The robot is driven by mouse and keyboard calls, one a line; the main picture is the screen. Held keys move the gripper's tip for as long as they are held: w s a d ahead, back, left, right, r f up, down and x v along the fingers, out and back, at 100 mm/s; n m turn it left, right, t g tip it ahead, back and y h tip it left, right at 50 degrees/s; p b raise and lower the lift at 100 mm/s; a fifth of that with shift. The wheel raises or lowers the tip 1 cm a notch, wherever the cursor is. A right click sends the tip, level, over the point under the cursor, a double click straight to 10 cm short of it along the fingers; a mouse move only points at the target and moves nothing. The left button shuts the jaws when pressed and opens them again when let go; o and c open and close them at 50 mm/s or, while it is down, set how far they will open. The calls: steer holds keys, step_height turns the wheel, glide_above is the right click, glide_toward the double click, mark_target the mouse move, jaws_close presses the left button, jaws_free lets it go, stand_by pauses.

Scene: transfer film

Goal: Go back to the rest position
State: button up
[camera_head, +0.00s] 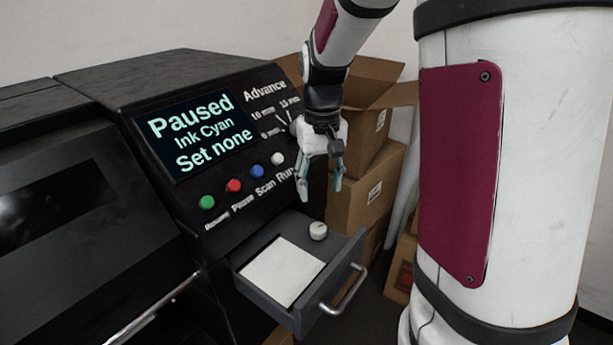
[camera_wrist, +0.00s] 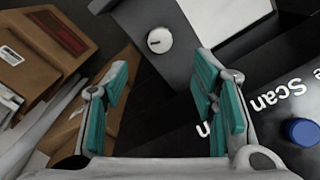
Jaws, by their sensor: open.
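My gripper (camera_head: 321,180) is open and empty. It hangs in the air in front of the right end of the machine's control panel, above and behind the open drawer (camera_head: 357,262). It also shows in the wrist view (camera_wrist: 165,100), with its teal-padded fingers apart. A white round knob (camera_head: 318,231) sits in the drawer beside a white sheet (camera_head: 281,272). In the wrist view the knob (camera_wrist: 159,40) lies beyond the fingertips, apart from them.
The black machine's screen (camera_head: 195,134) reads "Paused, Ink Cyan, Set none". Green, red, blue (camera_head: 257,171) and white buttons line the panel below it. Cardboard boxes (camera_head: 362,185) are stacked behind my gripper. The drawer's handle (camera_head: 344,291) sticks out in front.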

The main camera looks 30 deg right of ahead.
steer(key=s+a+r+n+t, duration=0.1)
steer(key=s+a+r+t, duration=0.1)
steer(key=s+a+r, duration=0.3)
steer(key=s+a+r+n+t, duration=0.1)
steer(key=s+a+r+t, duration=0.2)
steer(key=s, duration=0.9)
steer(key=shift+s+a+r+n+t, duration=0.15)
steer(key=shift+a+r+n+t, duration=0.2)
steer(key=shift+a+r, duration=1.25)
steer(key=shift+a+f, duration=0.25)
